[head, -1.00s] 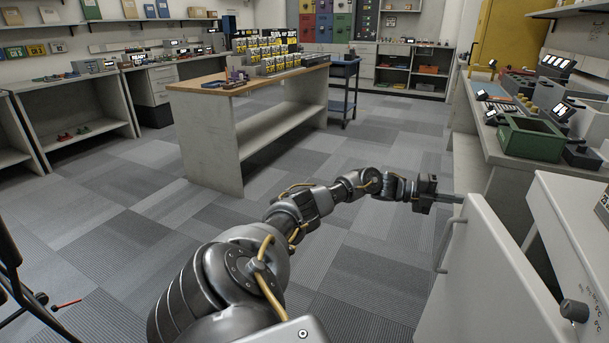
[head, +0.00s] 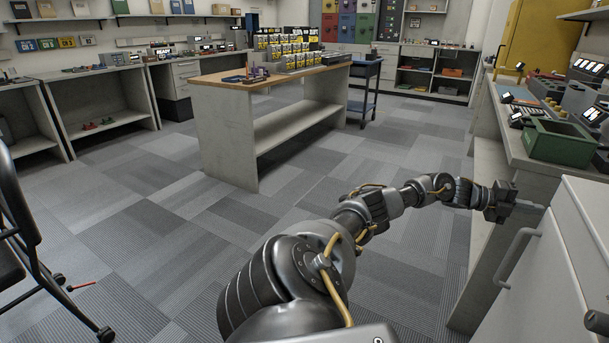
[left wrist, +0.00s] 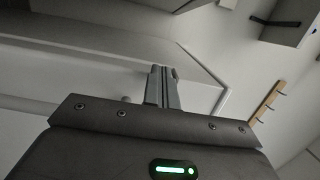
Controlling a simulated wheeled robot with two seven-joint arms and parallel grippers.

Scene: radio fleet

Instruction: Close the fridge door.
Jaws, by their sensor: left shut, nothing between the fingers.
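The fridge door (head: 533,272) is a white panel with a grey bar handle (head: 515,258), at the lower right of the head view. It stands close to the white fridge body (head: 586,215), and I cannot make out a clear gap between them. My left gripper (head: 528,206) is shut and empty at the upper far corner of the door. Whether it touches the door is unclear. In the left wrist view its fingers (left wrist: 162,86) are together in front of a white panel. My right gripper is not in view.
A grey bench with a green bin (head: 558,142) stands just beyond the fridge. A wood-topped table (head: 225,77) is mid-room. A dark chair (head: 22,225) is at the left edge.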

